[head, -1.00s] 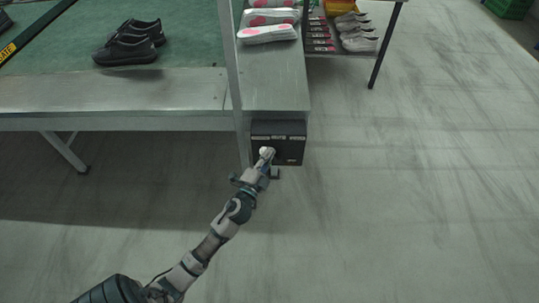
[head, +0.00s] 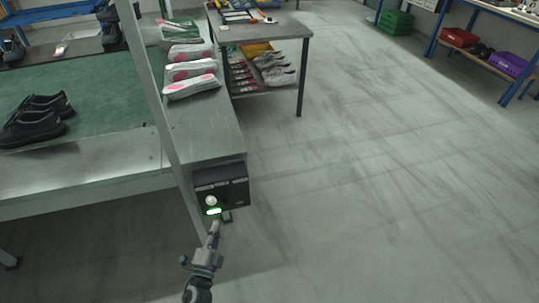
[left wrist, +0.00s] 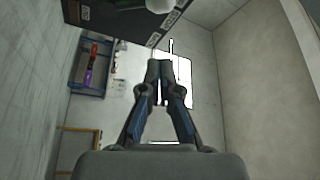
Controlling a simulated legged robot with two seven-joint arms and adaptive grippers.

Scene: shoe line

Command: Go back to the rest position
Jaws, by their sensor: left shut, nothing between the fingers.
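My left gripper (head: 214,227) is just below and in front of a black control box (head: 236,191) at the end of the bench. In the left wrist view its two fingers (left wrist: 168,64) are together with nothing between them. The box (left wrist: 112,22) shows at the top of that view, apart from the fingertips. My right gripper is in neither view.
The bench's metal edge (head: 90,172) and an upright post (head: 160,95) stand to the left. Black shoes (head: 35,120) and several pink-and-white insoles (head: 190,87) lie on the bench. A side table (head: 265,30) stands behind. The floor on the right is clear.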

